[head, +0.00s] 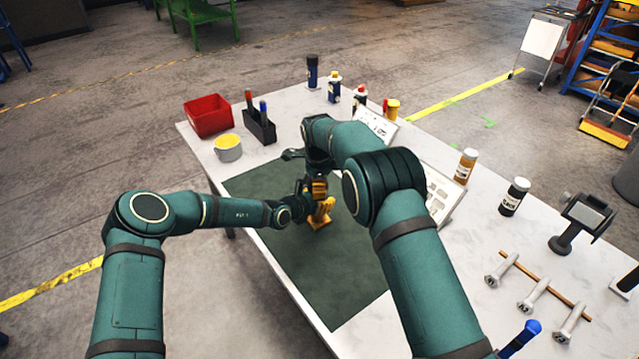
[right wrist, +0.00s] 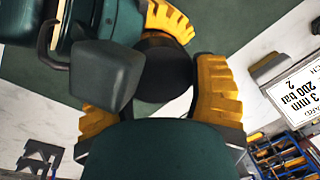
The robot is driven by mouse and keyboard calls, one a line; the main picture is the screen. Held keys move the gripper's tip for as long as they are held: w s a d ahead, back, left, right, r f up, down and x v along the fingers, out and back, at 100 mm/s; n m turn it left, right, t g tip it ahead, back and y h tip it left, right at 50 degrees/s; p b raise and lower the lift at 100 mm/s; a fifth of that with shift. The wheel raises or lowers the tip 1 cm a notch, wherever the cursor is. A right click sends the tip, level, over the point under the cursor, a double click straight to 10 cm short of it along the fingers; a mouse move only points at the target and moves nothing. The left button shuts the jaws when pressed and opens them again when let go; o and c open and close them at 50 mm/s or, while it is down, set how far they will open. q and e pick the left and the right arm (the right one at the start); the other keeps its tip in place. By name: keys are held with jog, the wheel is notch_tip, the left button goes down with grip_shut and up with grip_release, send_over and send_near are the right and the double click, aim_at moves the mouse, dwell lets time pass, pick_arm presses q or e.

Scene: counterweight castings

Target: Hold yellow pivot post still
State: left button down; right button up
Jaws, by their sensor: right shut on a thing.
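My right gripper (head: 318,188) is above the dark green mat (head: 275,185) in the head view, its yellow ridged fingers pointing down. In the right wrist view its fingers (right wrist: 160,105) stand either side of a dark round piece (right wrist: 165,72), and it is shut on this piece. A grey block (right wrist: 108,82) covers part of it. My left gripper (head: 303,208) comes in low from the left, close beside the right one. More yellow ridged parts (head: 323,213) show there. I cannot tell the yellow pivot post from the yellow fingers; it may be hidden.
A red bin (head: 208,115), a yellow-topped cup (head: 228,148) and a black holder (head: 259,127) stand at the back left. Bottles (head: 334,88) stand at the back. The mat's front is clear.

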pick_arm(q)
jog(key=shift+s+d+r, duration=0.1)
jog(key=shift+d, duration=0.15)
pick_arm(e)
jog(key=shift+f, duration=0.6)
pick_arm(q)
jog(key=shift+d, duration=0.1)
pick_arm(e)
jog(key=shift+d+f, duration=0.2)
pick_arm(q)
jog(key=shift+r, duration=0.1)
pick_arm(e)
jog(key=shift+d, duration=0.1)
jog(key=shift+r, duration=0.15)
jog(key=shift+r, duration=0.1)
jog(key=shift+c, duration=0.2)
pick_arm(q)
jog(key=shift+a, duration=0.2)
pick_arm(e)
jog(key=shift+s+a+r+n, duration=0.1)
jog(key=shift+a+r+n, duration=0.2)
jog(key=shift+r, duration=0.15)
jog(key=shift+a+t, duration=0.1)
jog(key=shift+t, duration=0.2)
jog(key=shift+a+r, duration=0.15)
